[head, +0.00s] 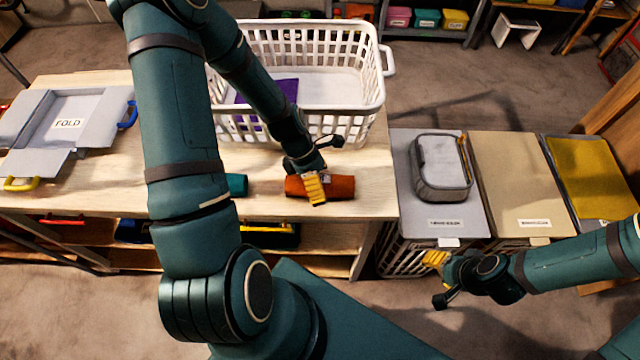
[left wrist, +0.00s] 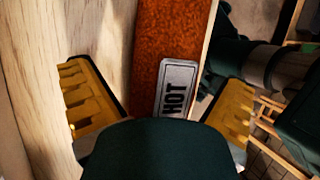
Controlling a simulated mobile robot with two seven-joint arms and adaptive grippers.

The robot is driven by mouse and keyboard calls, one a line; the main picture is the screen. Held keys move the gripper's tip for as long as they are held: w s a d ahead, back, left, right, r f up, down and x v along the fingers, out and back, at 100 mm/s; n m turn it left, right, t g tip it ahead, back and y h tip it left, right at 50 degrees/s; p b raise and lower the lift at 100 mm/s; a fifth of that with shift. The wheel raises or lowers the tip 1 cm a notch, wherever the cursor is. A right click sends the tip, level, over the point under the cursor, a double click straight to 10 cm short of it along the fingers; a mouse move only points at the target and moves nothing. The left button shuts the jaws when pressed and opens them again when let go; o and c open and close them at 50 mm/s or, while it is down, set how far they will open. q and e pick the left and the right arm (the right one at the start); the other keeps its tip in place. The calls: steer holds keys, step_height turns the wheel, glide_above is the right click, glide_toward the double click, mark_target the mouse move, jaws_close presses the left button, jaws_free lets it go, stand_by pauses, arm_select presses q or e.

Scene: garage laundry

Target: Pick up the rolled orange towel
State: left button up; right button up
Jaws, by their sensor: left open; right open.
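The rolled orange towel (head: 341,187) lies on the wooden table near its front edge, just in front of the white basket. In the left wrist view the towel (left wrist: 165,45) runs between my open fingers and carries a grey label reading "HOT". My left gripper (head: 313,188) is over the towel, its yellow finger pads one on each side, with gaps to the towel. Part of the towel is hidden behind the gripper. My right gripper (head: 436,270) is open and empty, low at the right in front of the lidded hampers.
A white basket (head: 350,105) with a purple cloth (head: 270,98) stands behind the towel. A teal roll (head: 236,184) lies left of it. A grey folding board (head: 60,110) is at the left. Lidded hampers (head: 515,190) with a grey pouch (head: 441,165) stand right of the table.

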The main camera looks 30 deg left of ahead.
arm_select(q)
steer(key=shift+c, duration=0.3)
steer(key=c, duration=1.3)
steer(key=shift+r, duration=0.1)
